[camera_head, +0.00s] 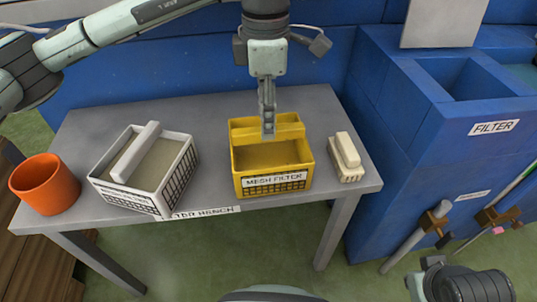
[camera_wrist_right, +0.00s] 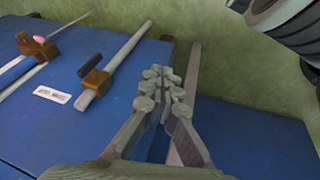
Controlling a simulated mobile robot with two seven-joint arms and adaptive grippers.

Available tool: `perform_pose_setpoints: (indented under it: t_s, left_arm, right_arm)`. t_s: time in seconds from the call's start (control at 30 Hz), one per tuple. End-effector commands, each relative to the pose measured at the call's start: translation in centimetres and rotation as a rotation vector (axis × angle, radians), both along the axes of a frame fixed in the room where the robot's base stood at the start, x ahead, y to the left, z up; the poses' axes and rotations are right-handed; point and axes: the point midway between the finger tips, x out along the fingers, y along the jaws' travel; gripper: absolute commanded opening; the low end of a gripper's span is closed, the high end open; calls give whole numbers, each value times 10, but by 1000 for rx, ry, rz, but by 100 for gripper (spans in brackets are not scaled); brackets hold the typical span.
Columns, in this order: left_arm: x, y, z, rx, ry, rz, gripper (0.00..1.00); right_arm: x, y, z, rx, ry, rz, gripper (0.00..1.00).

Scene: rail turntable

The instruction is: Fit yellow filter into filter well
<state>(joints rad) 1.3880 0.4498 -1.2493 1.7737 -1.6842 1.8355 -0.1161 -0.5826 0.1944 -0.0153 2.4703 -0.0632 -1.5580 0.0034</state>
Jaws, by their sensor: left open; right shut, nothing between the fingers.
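The yellow filter (camera_head: 243,172), a basket with a top handle bar and a MESH FILTER label, sits upright on the grey bench. My left gripper (camera_head: 268,130) points straight down over it, open, with its fingers overlapping the handle bar in the head view. I cannot tell whether the fingers straddle the bar or touch it. The filter well (camera_head: 480,82) is the rectangular opening in the blue housing at the right, above a FILTER label; it looks empty, though its bottom is hidden. My right gripper (camera_wrist_right: 163,85) shows in the right wrist view, shut and empty.
On the bench (camera_head: 210,110) stand an orange pot (camera_head: 45,187), a white-framed filter (camera_head: 128,197) and a small cream block (camera_head: 347,160). The blue housing (camera_head: 410,150) rises close to the bench's right end. Rods in brown clamps (camera_head: 430,222) lie at its front.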

Motion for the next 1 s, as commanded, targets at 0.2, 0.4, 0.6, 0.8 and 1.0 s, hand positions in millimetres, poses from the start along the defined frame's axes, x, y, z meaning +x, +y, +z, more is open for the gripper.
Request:
perform_pose_setpoints:
  t_s: [0.2, 0.4, 0.6, 0.8, 1.0]
  left_arm:
    - [0, -7, -15, 4, 0, 67, 43]
    - [1, -6, -33, 3, -1, 66, 43]
    - [2, -3, -60, 5, 1, 65, 43]
    - [3, -3, -80, 3, -3, 64, 43]
    - [3, -3, -80, 3, -3, 64, 39]
  right_arm:
    - [-1, 0, 3, -2, 0, -1, 0]
    - [-2, -1, 3, -3, 5, -3, 0]
    - [-5, -4, 3, -6, 19, -10, 0]
    - [-6, -5, -6, -7, 32, -11, 0]
    - [-5, -5, -7, -6, 31, -10, 0]
